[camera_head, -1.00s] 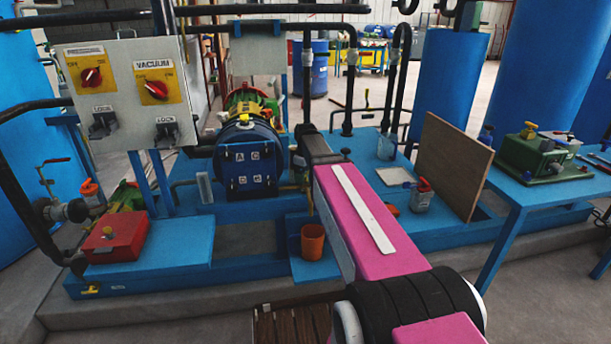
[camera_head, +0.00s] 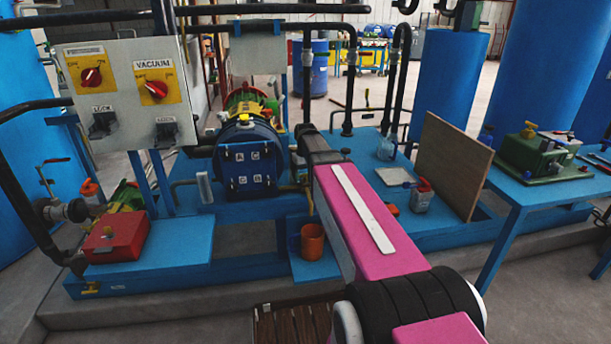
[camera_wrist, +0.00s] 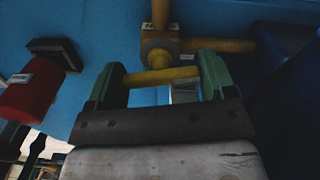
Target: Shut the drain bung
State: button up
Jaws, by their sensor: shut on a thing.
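In the wrist view, my gripper (camera_wrist: 161,80) has its two green fingers at either end of a short yellow-brass bar, which I take to be the handle of the drain bung (camera_wrist: 175,75). The bar lies crosswise between the fingers, just in front of a round brass hub on brass pipework (camera_wrist: 230,46). The bung's seat is hidden behind the bar and hub. In the head view, my pink arm reaches toward the blue machine, and its far end hides the gripper and the bung.
In the wrist view, a red cylinder (camera_wrist: 30,98) with a dark end is at left, and a dark blue body is close at right. In the head view, an orange mug (camera_head: 312,242), a brown board (camera_head: 449,165) and a control panel (camera_head: 130,90) stand around the arm.

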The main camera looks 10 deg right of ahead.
aim_at(306, 174)
jog(key=shift+m, duration=1.1)
jog(key=o, duration=0.9)
jog(key=shift+r, duration=0.15)
notch_tip(306, 174, up, 11)
jog(key=shift+f, duration=0.2)
jog(key=shift+s, duration=0.15)
